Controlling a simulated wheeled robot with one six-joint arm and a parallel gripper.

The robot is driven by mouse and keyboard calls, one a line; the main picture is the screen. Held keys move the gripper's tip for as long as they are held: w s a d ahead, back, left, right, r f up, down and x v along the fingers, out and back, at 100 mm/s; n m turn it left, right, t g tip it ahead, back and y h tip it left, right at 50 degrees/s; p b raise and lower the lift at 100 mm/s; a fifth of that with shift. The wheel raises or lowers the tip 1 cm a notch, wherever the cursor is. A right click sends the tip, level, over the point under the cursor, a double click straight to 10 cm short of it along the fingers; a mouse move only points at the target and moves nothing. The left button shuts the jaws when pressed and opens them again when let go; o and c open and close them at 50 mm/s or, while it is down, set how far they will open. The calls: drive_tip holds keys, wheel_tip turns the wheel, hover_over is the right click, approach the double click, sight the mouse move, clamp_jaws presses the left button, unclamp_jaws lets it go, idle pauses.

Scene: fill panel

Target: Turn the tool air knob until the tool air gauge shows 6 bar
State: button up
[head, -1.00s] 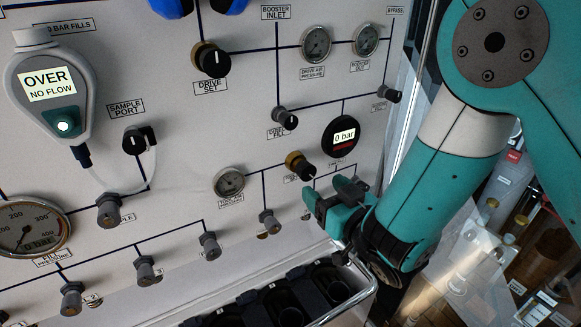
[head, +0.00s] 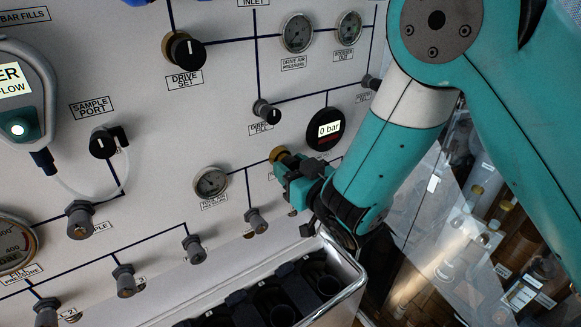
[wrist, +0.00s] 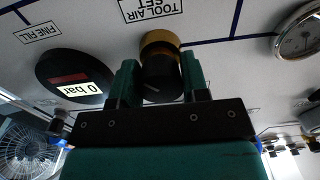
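The tool air knob, black with a brass collar, is mostly hidden behind my gripper in the head view, where its collar (head: 279,155) shows. In the wrist view the knob (wrist: 160,70) sits between the two fingers of my gripper (wrist: 160,82), under an upside-down "TOOL AIR SET" label. The fingers lie close along both sides of the knob; whether they press on it is unclear. In the head view my gripper (head: 297,172) is at the panel. The tool air gauge (head: 210,182) is left of the knob; its needle is too small to read. The gauge is partly visible in the wrist view (wrist: 299,36).
A round black display (head: 324,130) reading 0 bar is close above my gripper. A small valve knob (head: 256,222) is below left. A metal-railed tray (head: 345,258) with dark holders juts out below. The drive set knob (head: 184,50) is farther up left.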

drive_tip(key=shift+n, duration=0.9)
drive_tip(key=o, duration=0.9)
